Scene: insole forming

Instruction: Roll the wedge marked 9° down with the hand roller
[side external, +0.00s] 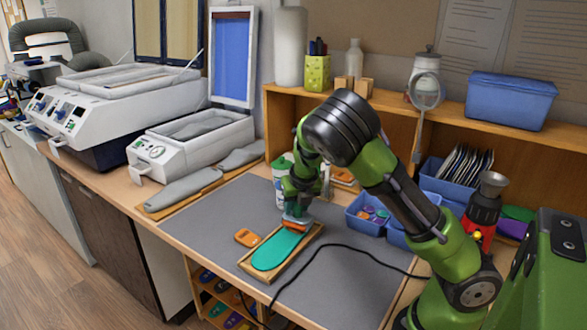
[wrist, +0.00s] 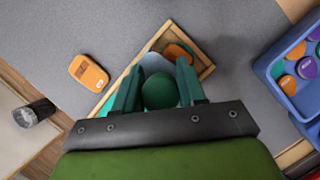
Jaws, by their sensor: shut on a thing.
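A teal insole (side external: 275,252) lies in a shallow wooden tray (side external: 245,268) on the grey mat. One orange wedge (wrist: 179,53) is at the tray's far end; its marking cannot be read. My gripper (side external: 296,208) is low over that end, shut on the hand roller. The roller's rounded dark green handle (wrist: 160,92) shows between my fingers (wrist: 157,90). A grey-blue part, perhaps its drum, lies beside the wedge; contact cannot be told.
Blue bins (side external: 367,214) with coloured pieces stand right of the tray. A black cable (side external: 350,252) crosses the mat on the right. Grey insole shapes (side external: 185,187) lie on a board at the left.

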